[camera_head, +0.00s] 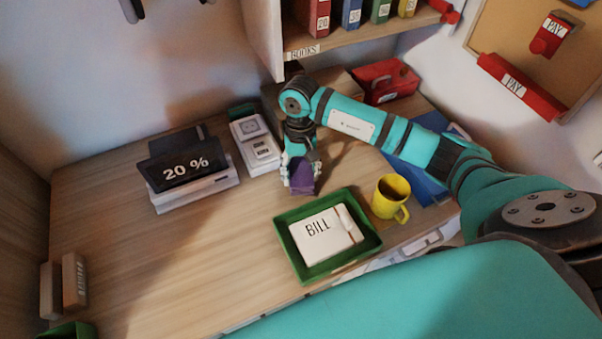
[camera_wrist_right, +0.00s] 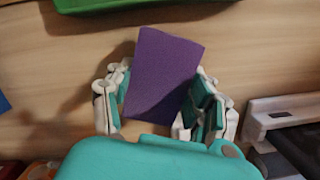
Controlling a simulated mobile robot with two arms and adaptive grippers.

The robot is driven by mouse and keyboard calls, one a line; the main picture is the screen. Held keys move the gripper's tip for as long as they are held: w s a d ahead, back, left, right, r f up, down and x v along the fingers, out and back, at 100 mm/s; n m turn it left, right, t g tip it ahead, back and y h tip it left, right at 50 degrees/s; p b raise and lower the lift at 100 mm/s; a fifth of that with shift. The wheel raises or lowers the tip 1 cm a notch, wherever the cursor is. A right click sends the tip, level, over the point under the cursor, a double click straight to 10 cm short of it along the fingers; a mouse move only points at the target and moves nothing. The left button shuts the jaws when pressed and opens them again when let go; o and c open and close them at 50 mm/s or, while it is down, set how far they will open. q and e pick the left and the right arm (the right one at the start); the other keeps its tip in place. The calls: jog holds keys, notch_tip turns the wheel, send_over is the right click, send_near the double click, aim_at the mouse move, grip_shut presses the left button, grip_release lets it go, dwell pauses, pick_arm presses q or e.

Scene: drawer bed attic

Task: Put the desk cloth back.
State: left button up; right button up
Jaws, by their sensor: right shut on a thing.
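A purple cloth (camera_head: 303,185), which looks like a flat folded rectangle, is at my right gripper (camera_head: 301,172) over the middle of the desk (camera_head: 110,235). In the right wrist view the purple cloth (camera_wrist_right: 163,72) sits tilted between the two fingers of the right gripper (camera_wrist_right: 163,100), which is shut on it. In the head view the cloth is low, but I cannot tell whether it touches the desk top. My left gripper does not show in either view.
A green tray (camera_head: 283,244) with a BILL pad (camera_head: 325,233) and a yellow mug (camera_head: 389,197) stand in front. A white device (camera_head: 256,147) and a 20 % display (camera_head: 185,168) stand left. A red box (camera_head: 388,82) is behind. The desk's left part is largely clear.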

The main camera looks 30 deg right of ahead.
jog(key=shift+f, duration=0.9)
jog(key=shift+f, duration=0.2)
jog(key=o, duration=1.1)
